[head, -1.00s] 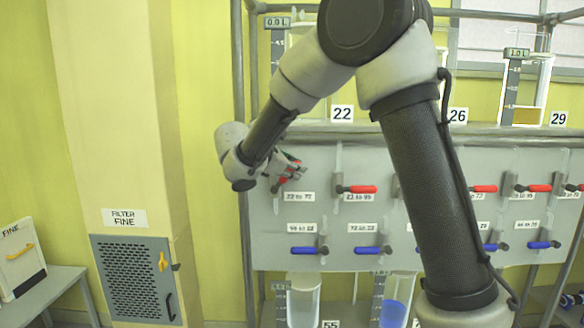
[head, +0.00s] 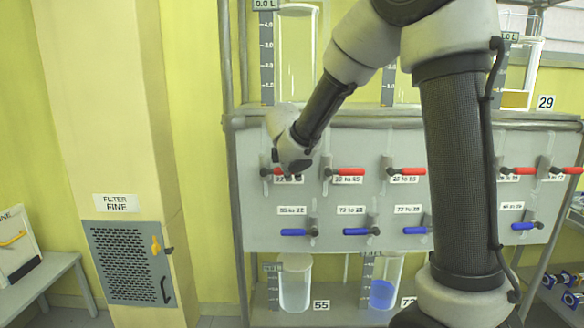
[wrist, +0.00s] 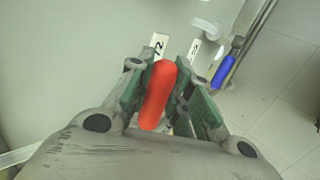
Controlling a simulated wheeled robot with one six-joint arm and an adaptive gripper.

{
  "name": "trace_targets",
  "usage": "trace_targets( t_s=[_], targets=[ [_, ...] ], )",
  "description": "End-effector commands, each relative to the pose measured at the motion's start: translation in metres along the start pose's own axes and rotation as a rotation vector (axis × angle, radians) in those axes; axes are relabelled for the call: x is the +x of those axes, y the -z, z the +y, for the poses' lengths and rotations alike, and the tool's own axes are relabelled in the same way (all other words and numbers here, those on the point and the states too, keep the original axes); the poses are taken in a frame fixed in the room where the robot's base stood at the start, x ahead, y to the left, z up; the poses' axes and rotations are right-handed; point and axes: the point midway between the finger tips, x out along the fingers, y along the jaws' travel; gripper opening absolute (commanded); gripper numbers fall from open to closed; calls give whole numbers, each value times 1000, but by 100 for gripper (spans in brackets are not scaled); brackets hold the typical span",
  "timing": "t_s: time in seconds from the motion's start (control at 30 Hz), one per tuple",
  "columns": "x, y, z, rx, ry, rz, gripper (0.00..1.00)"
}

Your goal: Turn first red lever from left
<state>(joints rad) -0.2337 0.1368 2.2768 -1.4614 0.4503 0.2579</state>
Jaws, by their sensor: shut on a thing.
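The first red lever from the left sits in the top row of the grey panel (head: 400,222). The second red lever (head: 350,171) and third red lever (head: 408,171) point right, level, in the same row.
Blue levers (head: 298,232) form a row below. A glass cylinder (head: 297,50) stands above the panel, and a clear vessel (head: 295,285) and one with blue liquid (head: 382,292) stand below. A filter door (head: 125,265) is at the left. My arm hides part of the panel.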

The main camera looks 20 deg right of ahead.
Motion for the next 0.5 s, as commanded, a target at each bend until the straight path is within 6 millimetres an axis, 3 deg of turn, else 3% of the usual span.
trace_targets(
  t_s=[0.5],
  targets=[
    [5,1,-6,51,4,51,0]
  ],
)
